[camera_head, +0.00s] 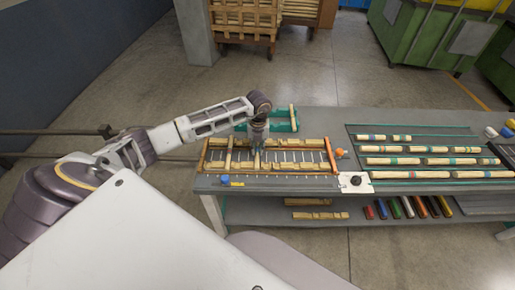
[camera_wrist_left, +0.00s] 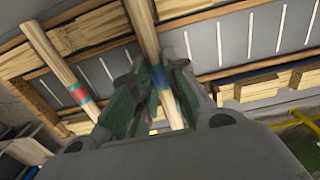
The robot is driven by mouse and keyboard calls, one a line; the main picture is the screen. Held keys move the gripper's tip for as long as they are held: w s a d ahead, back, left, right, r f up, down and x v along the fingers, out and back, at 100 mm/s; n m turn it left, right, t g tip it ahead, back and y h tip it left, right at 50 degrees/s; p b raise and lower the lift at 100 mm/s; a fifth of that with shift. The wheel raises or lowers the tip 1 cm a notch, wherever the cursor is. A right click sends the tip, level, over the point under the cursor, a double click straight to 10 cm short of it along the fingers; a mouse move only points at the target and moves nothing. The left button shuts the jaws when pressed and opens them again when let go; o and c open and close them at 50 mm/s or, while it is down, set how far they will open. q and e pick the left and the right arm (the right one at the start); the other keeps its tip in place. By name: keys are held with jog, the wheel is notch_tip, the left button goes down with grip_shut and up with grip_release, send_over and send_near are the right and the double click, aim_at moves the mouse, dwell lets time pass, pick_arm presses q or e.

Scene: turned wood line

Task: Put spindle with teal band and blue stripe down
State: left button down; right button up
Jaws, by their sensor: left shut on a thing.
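My left gripper (camera_head: 257,147) is over the wooden rack on the table, with its arm reaching in from the left. In the left wrist view its green-padded fingers (camera_wrist_left: 155,92) are shut on a pale wooden spindle (camera_wrist_left: 145,32). A blue stripe shows on the spindle between the fingers; the fingers partly hide the banded part. The rack (camera_head: 325,157) has wooden rails and a row of white slot lines. I cannot tell whether the held spindle touches the rails. My right gripper is not in view.
Another spindle with red and teal bands (camera_wrist_left: 60,70) lies across the rack, left of the held one. A green tray (camera_head: 294,118) is behind the rack. Several banded spindles (camera_head: 405,161) lie in rows at the right. Free slots show right of the gripper.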

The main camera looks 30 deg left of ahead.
pick_arm(q)
jog(key=shift+f, duration=0.4)
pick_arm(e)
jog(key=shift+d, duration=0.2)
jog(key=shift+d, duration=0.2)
pick_arm(q)
jog(key=shift+f, duration=0.25)
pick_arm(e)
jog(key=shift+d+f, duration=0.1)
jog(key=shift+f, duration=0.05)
pick_arm(q)
jog(key=c, duration=1.4)
grip_release()
jog(key=shift+r, duration=0.1)
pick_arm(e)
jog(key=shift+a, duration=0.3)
pick_arm(q)
jog(key=shift+r, duration=0.1)
